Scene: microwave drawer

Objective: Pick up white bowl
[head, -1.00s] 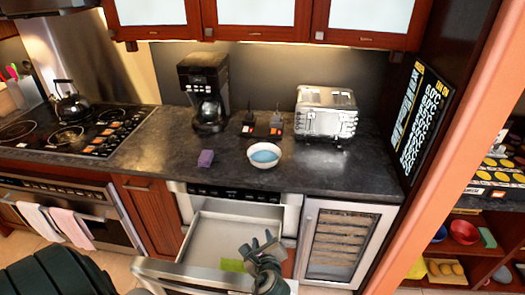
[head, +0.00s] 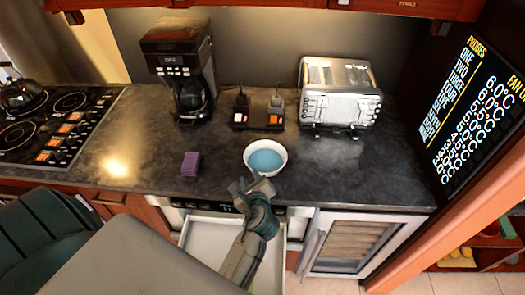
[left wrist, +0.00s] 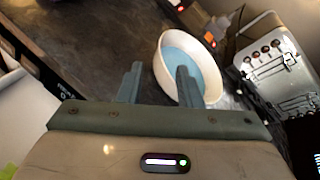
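The white bowl (head: 279,165) stands upright on the dark countertop near its front edge, with a blue inside. It also shows in the left wrist view (left wrist: 206,98). My left gripper (head: 252,182) is at the near side of the bowl, in front of its rim. In the left wrist view my left gripper (left wrist: 158,75) has two fingers spread apart with nothing held between them. Its right finger overlaps the bowl's inside in the picture; I cannot tell whether it touches or is inside the rim. My right gripper is not in view.
A purple block (head: 190,164) lies left of the bowl. A coffee maker (head: 180,70), a small device with lit switches (head: 258,112) and a metal toaster (head: 340,90) stand behind. The open drawer (head: 205,240) is below the counter. A stovetop (head: 55,125) is at left.

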